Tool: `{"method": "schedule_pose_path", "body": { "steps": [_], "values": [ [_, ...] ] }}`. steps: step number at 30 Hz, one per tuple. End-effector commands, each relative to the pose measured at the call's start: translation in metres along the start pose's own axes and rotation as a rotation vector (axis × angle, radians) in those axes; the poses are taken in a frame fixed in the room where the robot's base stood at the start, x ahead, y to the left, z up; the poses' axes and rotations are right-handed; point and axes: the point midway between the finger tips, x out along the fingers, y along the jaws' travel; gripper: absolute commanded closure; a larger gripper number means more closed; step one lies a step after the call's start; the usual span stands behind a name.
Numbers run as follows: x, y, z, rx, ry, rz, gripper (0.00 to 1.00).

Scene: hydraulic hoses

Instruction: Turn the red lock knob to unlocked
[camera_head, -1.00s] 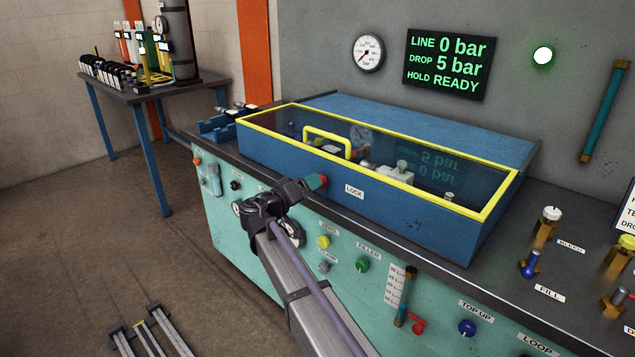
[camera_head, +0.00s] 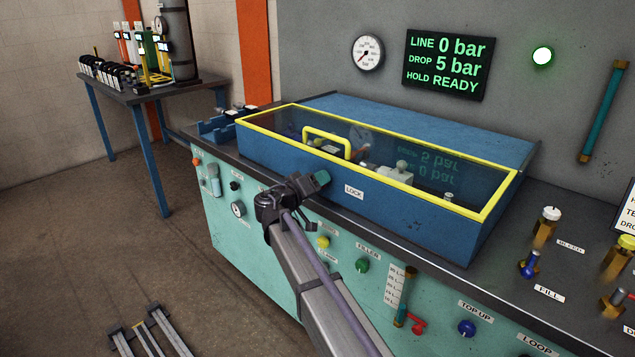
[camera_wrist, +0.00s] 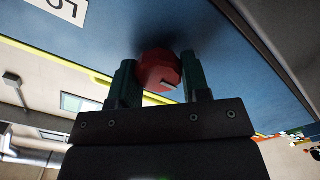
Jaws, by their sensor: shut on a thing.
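The red lock knob (camera_wrist: 160,72) sits on the blue front face of the test box, between the two green fingers of my gripper (camera_wrist: 158,82) in the wrist view. A pale mark shows on the knob's face. The fingers are shut on the knob from both sides. In the head view my gripper (camera_head: 321,178) is at the box front (camera_head: 370,207), just left of the white LOCK label (camera_head: 354,192); the knob is hidden there behind the fingers. The label also shows partly in the wrist view (camera_wrist: 68,10).
The box has a dark clear lid with a yellow frame and yellow handle (camera_head: 327,137), lying closed. Below my arm, the teal panel (camera_head: 265,245) carries several knobs and gauges. The wall display (camera_head: 446,64) reads line 0 bar, drop 5 bar, hold ready. A green lamp (camera_head: 542,56) is lit.

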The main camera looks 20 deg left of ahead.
Motion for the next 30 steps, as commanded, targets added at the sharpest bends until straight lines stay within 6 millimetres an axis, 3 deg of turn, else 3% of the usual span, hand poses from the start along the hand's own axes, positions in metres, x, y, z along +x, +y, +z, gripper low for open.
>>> {"method": "schedule_pose_path", "body": {
  "steps": [14,30],
  "values": [
    [-0.0001,-0.0005,0.0002,-0.083,0.0,0.0,0.8],
    [-0.0002,-0.0029,0.0011,-0.532,-0.001,0.0,0.8]
  ]
}}
